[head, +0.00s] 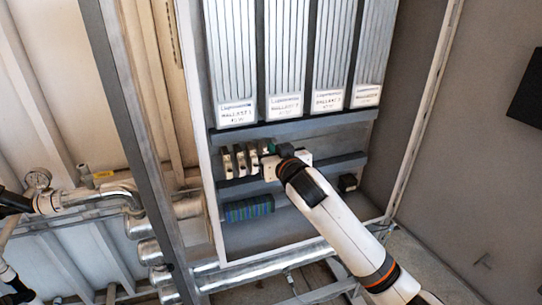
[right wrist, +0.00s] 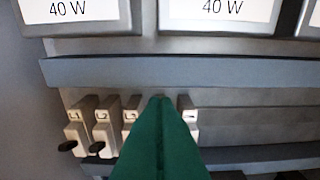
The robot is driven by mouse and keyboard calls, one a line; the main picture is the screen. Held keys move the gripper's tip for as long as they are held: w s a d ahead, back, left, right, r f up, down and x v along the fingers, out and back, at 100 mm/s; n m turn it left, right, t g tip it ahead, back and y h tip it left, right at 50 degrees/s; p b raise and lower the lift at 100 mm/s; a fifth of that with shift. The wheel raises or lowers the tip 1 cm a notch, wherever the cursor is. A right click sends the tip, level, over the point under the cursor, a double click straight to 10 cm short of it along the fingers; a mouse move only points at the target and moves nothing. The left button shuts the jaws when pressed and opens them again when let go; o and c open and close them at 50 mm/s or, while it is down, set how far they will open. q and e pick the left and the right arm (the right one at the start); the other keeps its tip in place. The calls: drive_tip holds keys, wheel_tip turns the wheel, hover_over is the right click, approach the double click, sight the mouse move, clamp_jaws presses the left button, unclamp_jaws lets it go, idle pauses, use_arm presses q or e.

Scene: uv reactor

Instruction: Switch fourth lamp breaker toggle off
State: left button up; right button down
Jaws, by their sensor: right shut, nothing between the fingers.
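A row of lamp breakers (head: 240,160) sits on a rail inside the open cabinet, below the ballasts. In the right wrist view the first breaker (right wrist: 78,125) and second breaker (right wrist: 105,125) show black toggles sticking out at their lower ends. The third breaker (right wrist: 130,113) and the fourth breaker (right wrist: 188,112) are partly covered by my green fingers, and their toggles are hidden. My right gripper (head: 268,149) is shut and empty, in front of the breakers' right end. In the wrist view its fingertips (right wrist: 161,99) lie between the third and fourth breakers; contact cannot be told.
Tall ribbed ballasts (head: 285,70) with white labels hang above a grey duct (right wrist: 200,71). A blue-green terminal block (head: 248,208) sits below the breakers. The cabinet's side edge (head: 425,110) stands at the right. Pipes (head: 100,197) and a gauge run at the left.

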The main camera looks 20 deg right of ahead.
drive_tip(key=w, duration=0.2)
drive_tip(key=w+f+p, duration=0.1)
drive_tip(key=w, duration=0.1)
drive_tip(key=shift+s+a+f+p, duration=0.1)
drive_tip(key=shift+s+f+p, duration=0.55)
drive_tip(key=shift+f, duration=0.35)
drive_tip(key=shift+s+f, duration=0.4)
drive_tip(key=shift+f, duration=0.2)
drive_tip(key=shift+w, duration=0.1)
